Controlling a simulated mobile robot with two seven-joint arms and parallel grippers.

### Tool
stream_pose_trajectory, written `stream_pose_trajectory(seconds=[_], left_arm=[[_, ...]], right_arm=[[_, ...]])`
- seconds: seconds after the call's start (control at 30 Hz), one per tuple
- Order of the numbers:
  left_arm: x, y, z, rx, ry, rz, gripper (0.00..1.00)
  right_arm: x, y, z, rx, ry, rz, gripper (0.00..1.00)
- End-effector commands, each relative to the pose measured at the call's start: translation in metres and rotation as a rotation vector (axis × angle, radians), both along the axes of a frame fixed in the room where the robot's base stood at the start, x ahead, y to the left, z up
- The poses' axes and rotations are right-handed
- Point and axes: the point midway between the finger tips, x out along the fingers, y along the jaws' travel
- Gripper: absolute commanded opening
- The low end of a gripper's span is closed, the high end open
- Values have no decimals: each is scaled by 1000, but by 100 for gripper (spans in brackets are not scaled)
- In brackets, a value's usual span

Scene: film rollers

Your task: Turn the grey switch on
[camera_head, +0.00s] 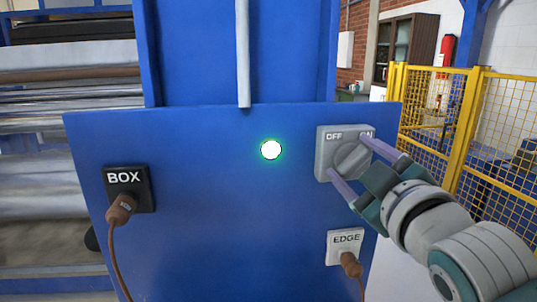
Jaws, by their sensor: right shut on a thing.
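The grey switch (325,158) is a square box marked OFF and ON on the right of the blue panel (210,200). Its round knob (352,161) has a ridge that seems to slant up to the right, towards ON; the fingers partly hide it. My right gripper (349,156) is shut on the knob, one purple finger at its upper right and one at its lower left. A round light (271,149) left of the switch glows white with a green rim. My left gripper is not in view.
A black BOX socket (143,190) with a brown plug (121,208) and cable is at the panel's left. A white EDGE socket (344,243) with a brown plug (351,265) sits below the switch. A yellow fence (462,130) stands behind at the right.

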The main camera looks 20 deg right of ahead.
Motion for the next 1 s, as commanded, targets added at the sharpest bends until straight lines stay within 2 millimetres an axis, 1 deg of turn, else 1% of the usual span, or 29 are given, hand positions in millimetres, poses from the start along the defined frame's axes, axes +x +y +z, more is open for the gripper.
stream_pose_trajectory(seconds=[0.2, 0.6, 0.63, 0.8, 0.83, 1.0], left_arm=[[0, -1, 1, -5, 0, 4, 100], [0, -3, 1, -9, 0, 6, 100], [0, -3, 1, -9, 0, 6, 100], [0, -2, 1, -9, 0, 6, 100], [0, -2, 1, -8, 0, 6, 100], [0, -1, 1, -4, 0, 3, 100]], right_arm=[[0, 0, 1, 36, -10, 0, 19], [0, 0, 1, 41, -11, 0, 19], [0, 0, 1, 41, -11, 0, 78], [0, 0, 0, 40, -11, 0, 97], [0, 0, 0, 40, -11, 0, 100], [0, 0, 0, 38, -9, 0, 100]])
